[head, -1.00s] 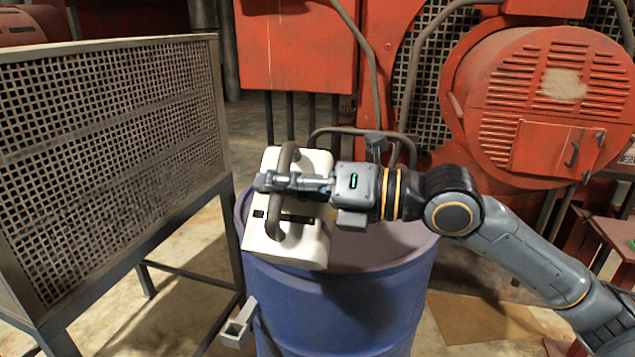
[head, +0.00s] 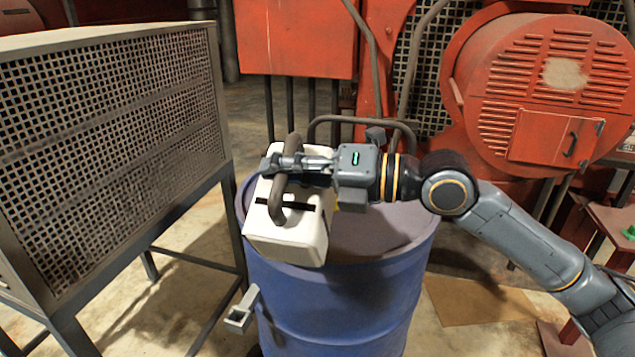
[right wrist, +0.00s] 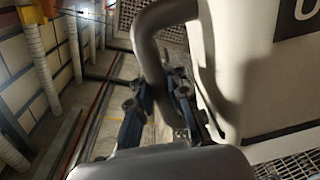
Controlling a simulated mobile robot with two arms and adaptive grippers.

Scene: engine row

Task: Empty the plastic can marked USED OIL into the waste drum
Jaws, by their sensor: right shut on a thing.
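My right gripper (head: 283,166) is shut on the dark curved handle of the cream plastic can (head: 300,235). The can is tilted above the left part of the blue drum (head: 345,305), overlapping its near left rim in the head view. I cannot tell whether it touches the rim. Its mouth is hidden; a small yellow patch shows under the gripper, too small to identify. In the right wrist view, the fingers (right wrist: 160,105) close around the handle and part of a dark label (right wrist: 300,15) with a letter U shows on the can. My left gripper is out of view.
A mesh-sided metal cage (head: 110,130) stands close to the drum's left. Red machinery (head: 540,95) stands behind and to the right. A bent dark pipe (head: 365,119) shows behind the can. A small grey bracket (head: 241,310) shows at the drum's left. Brown sheet (head: 480,300) lies on the floor.

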